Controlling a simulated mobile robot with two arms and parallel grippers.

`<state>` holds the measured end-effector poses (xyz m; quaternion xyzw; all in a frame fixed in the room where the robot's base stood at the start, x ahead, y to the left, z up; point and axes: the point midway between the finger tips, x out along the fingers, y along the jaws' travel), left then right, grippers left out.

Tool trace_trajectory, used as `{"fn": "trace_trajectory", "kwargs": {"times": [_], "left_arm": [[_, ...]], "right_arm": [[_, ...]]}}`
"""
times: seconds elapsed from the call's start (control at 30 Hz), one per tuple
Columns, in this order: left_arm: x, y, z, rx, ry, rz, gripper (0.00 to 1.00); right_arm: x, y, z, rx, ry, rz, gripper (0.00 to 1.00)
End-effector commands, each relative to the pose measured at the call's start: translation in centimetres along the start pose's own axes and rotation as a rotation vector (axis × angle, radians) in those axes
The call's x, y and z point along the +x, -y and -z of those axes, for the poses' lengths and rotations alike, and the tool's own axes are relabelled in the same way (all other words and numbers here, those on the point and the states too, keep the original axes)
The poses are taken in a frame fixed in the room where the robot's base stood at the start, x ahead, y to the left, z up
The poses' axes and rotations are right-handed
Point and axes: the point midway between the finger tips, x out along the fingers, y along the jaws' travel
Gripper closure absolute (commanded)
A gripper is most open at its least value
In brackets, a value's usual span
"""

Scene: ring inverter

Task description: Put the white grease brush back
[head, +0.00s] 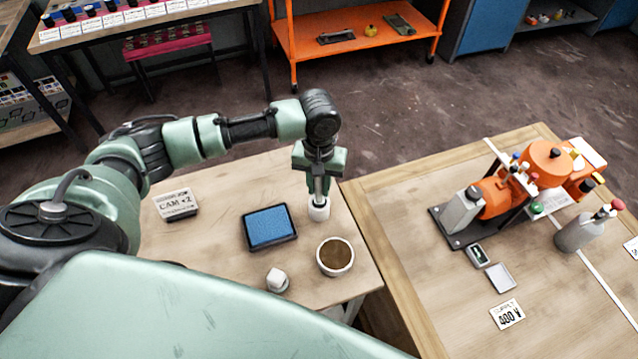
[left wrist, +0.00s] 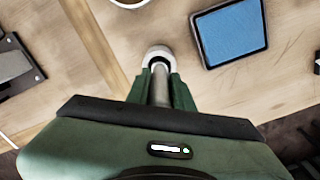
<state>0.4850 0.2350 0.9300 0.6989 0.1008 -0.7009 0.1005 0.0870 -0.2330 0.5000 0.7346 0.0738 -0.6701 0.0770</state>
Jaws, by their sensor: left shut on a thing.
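My left gripper (head: 318,180) points down over the right part of the left table. It is shut on the upright grey handle of the grease brush (head: 318,187), which also shows between the fingers in the left wrist view (left wrist: 160,88). A small white round cup-like piece (head: 319,210) surrounds the handle's lower end, at or just above the tabletop; it also shows in the left wrist view (left wrist: 158,56). The bristles are hidden. A white pot with brown contents (head: 335,257) stands nearer to me. My right gripper is not in view.
A blue pad in a black tray (head: 269,228) lies left of the brush. A small white block on a grey base (head: 277,279) and a CAM label block (head: 176,204) are on the same table (head: 230,180). The right table carries an orange machine (head: 500,195).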

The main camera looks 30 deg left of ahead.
Motion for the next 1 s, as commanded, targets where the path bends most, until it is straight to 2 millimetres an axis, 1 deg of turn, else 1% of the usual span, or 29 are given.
{"fn": "trace_trajectory", "kwargs": {"times": [0.23, 0.27, 0.3, 0.33, 0.63, 0.73, 0.87, 1.0], "left_arm": [[0.1, 0.0, 0.0, -0.001, 0.0, 0.0, 1.0], [0.2, 0.0, 0.0, -0.001, 0.0, 0.0, 0.72], [0.2, 0.0, 0.0, -0.001, -0.001, 0.0, 0.61], [0.2, 0.0, 0.0, -0.001, 0.0, 0.0, 0.56], [0.1, 0.0, 0.0, 0.0, -0.001, 0.0, 0.56], [-0.4, -0.1, 0.0, 0.0, -0.001, -0.002, 0.56], [-2.2, -0.1, 0.1, 0.0, -0.004, -0.002, 0.56], [-5.3, -0.1, 0.1, 0.001, -0.005, -0.003, 0.56]], "right_arm": [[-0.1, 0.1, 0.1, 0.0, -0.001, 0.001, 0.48], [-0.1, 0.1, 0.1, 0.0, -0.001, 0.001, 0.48], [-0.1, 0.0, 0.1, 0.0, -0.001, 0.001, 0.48], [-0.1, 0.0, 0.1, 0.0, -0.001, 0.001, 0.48], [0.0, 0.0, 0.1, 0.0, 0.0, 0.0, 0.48], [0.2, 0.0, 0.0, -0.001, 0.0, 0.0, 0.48], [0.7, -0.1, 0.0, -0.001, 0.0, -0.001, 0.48], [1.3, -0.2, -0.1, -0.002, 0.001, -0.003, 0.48]]}}
